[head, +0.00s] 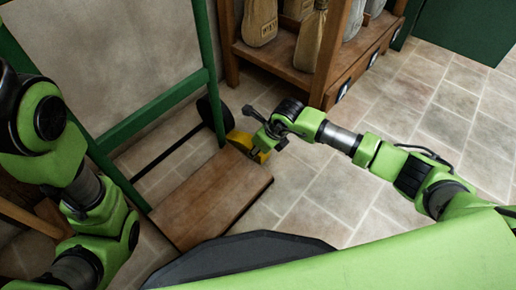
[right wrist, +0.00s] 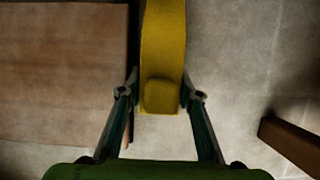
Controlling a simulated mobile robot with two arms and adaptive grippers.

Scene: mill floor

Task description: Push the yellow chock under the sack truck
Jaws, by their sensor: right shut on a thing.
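The yellow chock (head: 241,139) is on or just above the tiled floor, beside the sack truck's wheel (head: 214,113). My right gripper (head: 268,134) is shut on the chock. In the right wrist view the chock (right wrist: 163,40) sits between the two fingers (right wrist: 161,88) and runs up out of the picture. The sack truck has a green frame (head: 150,121), a black axle and dark wheels. I cannot tell whether chock and wheel touch. My left arm is folded at the left; its gripper is not in view.
A flat brown wooden board (head: 212,197) lies low by the truck, close to the chock's left in the right wrist view (right wrist: 62,70). A wooden shelf (head: 278,66) with several sacks stands behind. Tiled floor (head: 335,195) to the right is clear.

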